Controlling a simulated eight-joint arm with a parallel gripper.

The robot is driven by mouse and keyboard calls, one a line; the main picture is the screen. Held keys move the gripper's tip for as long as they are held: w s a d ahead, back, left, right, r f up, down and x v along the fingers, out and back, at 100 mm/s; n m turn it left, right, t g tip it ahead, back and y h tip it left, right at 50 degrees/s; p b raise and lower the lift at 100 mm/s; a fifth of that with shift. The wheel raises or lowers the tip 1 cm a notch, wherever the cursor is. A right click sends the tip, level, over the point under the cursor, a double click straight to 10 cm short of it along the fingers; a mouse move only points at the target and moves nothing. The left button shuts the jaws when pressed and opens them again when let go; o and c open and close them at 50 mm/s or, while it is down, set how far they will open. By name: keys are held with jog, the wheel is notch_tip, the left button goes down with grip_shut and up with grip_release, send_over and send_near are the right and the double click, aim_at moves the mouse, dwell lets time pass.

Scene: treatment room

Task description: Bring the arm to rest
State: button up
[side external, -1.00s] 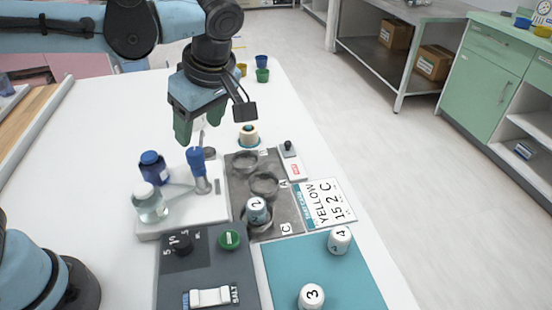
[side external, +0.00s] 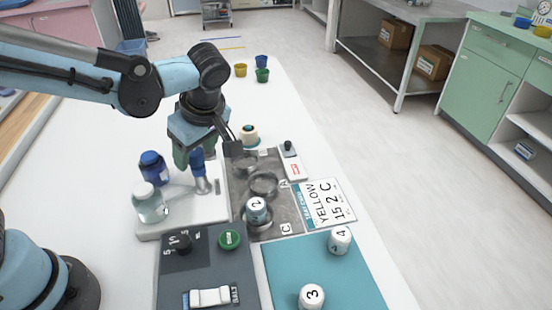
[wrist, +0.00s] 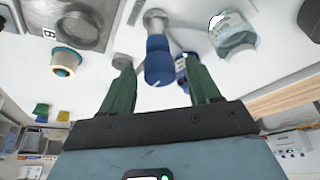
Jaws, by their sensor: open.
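My gripper (wrist: 160,95) shows in the wrist view with its two green fingers apart and nothing held between them. In the side view my gripper (side external: 188,158) is low, just behind the blue-topped dropper (side external: 198,170) on the white stand (side external: 190,222). The blue top also shows in the wrist view (wrist: 159,62), in line with the gap between the fingers. I cannot tell whether the fingers touch it. The fingertips are partly hidden in the side view.
A blue-capped bottle (side external: 153,168) and a clear flask (side external: 150,205) stand left of the dropper. A grey tray (side external: 290,210) holds a vial marked 2 (side external: 256,210). Vials 3 (side external: 311,297) and 4 (side external: 339,240) stand on the teal mat (side external: 300,268). The table's left part is clear.

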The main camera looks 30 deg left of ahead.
jog(key=shift+d+r, duration=0.1)
jog(key=v, duration=1.2)
jog(key=x, duration=1.1)
jog(key=shift+f, duration=0.35)
jog(key=shift+a+f+m, duration=0.25)
jog(key=shift+a+m, duration=0.05)
jog(key=m+t, duration=0.1)
jog(key=m, duration=0.1)
jog(key=m+t, duration=0.1)
jog(key=m, duration=0.1)
jog(key=shift+s+m+h, duration=0.2)
jog(key=shift+m+h, duration=0.1)
jog(key=m+t+h, duration=0.1)
jog(key=m, duration=0.3)
jog(key=shift+a, duration=0.1)
jog(key=m+h, duration=0.1)
jog(key=m, duration=0.1)
jog(key=m+t, duration=0.1)
jog(key=m, duration=0.1)
jog(key=shift+s+a+m+h, duration=0.1)
jog(key=shift+a+m+h, duration=0.05)
jog(key=shift+m+h, duration=1.05)
jog(key=shift+m, duration=1.2)
